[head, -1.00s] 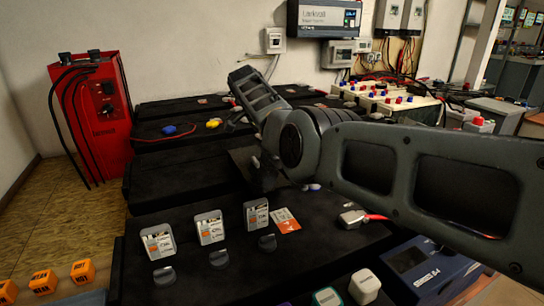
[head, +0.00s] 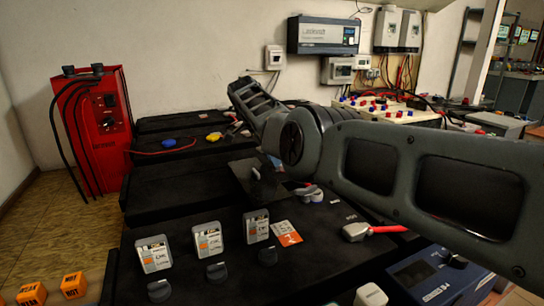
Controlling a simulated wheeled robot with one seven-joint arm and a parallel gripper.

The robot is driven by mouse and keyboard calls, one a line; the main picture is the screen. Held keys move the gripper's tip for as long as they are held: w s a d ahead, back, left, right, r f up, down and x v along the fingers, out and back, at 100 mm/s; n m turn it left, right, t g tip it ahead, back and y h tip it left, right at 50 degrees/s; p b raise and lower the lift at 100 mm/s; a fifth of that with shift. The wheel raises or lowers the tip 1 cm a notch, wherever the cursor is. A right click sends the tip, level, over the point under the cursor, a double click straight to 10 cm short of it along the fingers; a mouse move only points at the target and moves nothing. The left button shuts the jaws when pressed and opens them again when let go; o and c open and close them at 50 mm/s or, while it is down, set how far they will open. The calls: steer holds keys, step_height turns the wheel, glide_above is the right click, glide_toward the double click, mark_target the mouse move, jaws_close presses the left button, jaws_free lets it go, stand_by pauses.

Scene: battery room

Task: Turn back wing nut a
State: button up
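I cannot make out a wing nut marked a. Three dark knob-like pieces, left (head: 160,291), middle (head: 217,271) and right (head: 267,255), stand on the black surface, each in front of a small printed label block. Which of them, if any, is wing nut a, I cannot tell. My arm crosses from the right edge to the middle. A dark upright shape below its joint may be part of my gripper (head: 263,184), but the fingers are not clear. Whether it touches or holds anything is hidden.
A red charger (head: 94,130) stands at the left. A grey clamp with a red handle (head: 358,231) and an orange-and-white card (head: 286,233) lie on the black surface. A blue device (head: 425,272) is at the lower right. Orange cubes (head: 73,285) are at the lower left.

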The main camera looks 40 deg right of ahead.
steer(key=shift+o, duration=0.6)
steer(key=p+v, duration=0.1)
steer(key=v, duration=0.6)
steer(key=shift+a+r+p, duration=0.2)
steer(key=shift+r+p, duration=0.1)
steer(key=shift+w, duration=0.1)
